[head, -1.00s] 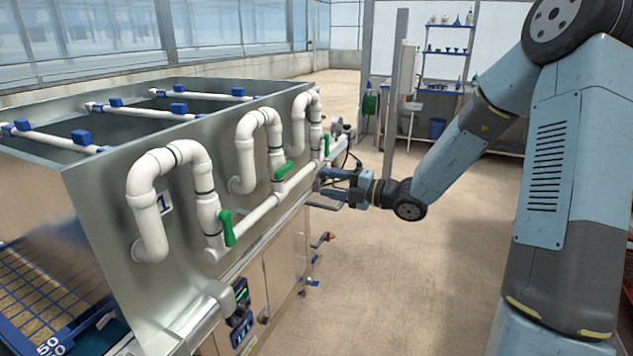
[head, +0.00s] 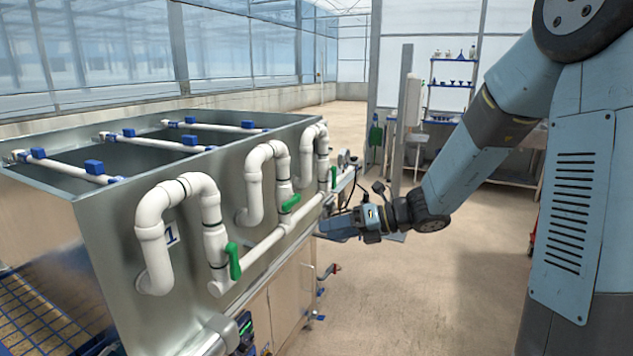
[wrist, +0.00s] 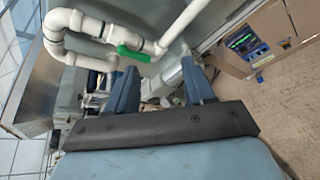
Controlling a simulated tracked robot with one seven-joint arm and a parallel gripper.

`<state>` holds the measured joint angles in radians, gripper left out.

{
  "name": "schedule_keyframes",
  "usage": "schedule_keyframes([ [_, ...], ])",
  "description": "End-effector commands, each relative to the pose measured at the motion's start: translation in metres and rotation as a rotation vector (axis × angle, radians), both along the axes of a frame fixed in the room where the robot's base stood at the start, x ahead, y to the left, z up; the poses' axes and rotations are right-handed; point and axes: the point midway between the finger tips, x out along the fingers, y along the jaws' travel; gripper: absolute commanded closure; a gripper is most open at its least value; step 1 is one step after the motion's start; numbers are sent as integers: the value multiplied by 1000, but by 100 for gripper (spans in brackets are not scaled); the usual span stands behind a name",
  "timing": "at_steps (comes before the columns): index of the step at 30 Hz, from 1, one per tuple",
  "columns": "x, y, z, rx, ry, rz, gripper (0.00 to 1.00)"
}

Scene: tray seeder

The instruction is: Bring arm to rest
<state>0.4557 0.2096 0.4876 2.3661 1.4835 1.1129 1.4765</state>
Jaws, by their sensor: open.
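My gripper (head: 335,228) is at the end of my arm, right of the seeder's metal tank (head: 105,225), near the far end of its white pipes. In the wrist view my gripper (wrist: 160,82) has its two fingers spread apart with nothing between them. A white pipe with a green valve handle (wrist: 134,54) lies beyond the fingertips. In the head view, green handles show on the near pipe (head: 233,261), the middle pipe (head: 291,203) and the far pipe. Whether the fingers touch the machine cannot be told.
A control box with a lit screen (wrist: 243,42) sits on the machine's lower side. A blue grid (head: 40,310) is at the lower left. Shelves (head: 452,85) and a bench stand at the back. The floor (head: 420,300) right of the machine is clear.

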Motion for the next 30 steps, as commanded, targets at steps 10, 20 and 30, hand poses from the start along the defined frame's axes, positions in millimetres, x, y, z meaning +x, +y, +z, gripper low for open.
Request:
schedule_keyframes([
  [10,-75,-17,14,-420,-561,441,47],
  [20,-132,-61,34,-756,-1038,916,47],
  [30,-179,-121,67,-1054,-1439,1464,47],
])
